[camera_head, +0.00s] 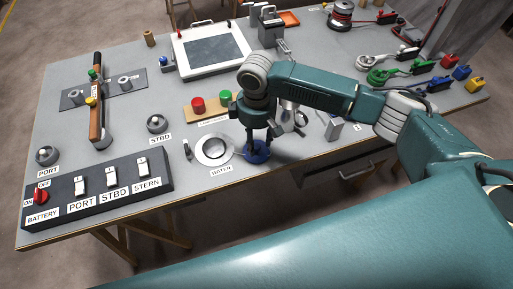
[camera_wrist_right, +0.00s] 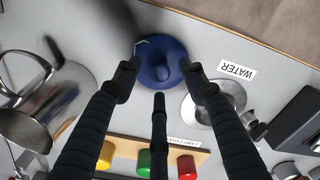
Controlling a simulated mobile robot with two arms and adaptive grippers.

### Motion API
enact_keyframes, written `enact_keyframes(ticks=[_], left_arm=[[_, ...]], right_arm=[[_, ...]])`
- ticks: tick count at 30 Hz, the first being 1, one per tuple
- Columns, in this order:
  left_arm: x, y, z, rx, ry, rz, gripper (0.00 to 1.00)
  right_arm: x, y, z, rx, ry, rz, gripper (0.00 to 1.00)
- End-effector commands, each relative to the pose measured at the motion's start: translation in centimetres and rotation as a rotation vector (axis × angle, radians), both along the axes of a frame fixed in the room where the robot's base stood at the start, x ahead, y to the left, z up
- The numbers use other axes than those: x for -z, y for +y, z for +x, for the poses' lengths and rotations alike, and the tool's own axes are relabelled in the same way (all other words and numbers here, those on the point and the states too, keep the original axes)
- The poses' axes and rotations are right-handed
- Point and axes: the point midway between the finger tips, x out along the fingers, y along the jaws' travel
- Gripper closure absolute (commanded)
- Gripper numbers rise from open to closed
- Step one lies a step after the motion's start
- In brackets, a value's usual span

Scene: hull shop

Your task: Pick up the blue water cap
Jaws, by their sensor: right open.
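The blue water cap (camera_head: 257,154) lies on the table beside the round silver water fitting (camera_head: 213,150), near the table's front edge. My right gripper (camera_head: 260,148) points down over the cap, and its fingers partly hide it. In the right wrist view the blue cap (camera_wrist_right: 158,68) shows a raised knob in its middle. The open fingers of my right gripper (camera_wrist_right: 160,82) stand on either side of the knob, and I cannot tell whether they touch the cap. My left gripper is not in view.
A metal jug (camera_wrist_right: 50,95) stands close to the cap in the wrist view. Red and green caps (camera_head: 198,104) sit on a wooden strip behind. A black switch panel (camera_head: 100,190) fills the table's front left. A framed screen (camera_head: 212,50) lies further back.

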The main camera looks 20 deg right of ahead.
Motion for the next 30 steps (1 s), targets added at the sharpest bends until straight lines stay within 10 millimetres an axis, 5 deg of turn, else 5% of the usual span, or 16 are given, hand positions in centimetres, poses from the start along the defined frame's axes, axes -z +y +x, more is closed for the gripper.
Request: enact_keyframes(ticks=[11,18,30], left_arm=[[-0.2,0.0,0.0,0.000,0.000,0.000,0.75],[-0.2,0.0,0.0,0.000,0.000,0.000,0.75],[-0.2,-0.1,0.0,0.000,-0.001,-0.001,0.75]], right_arm=[[1.6,0.0,0.0,-0.001,-0.001,0.000,0.58],[1.6,0.0,0.0,-0.001,-0.001,0.000,1.00],[1.4,0.0,0.0,-0.001,-0.002,0.001,1.00]])
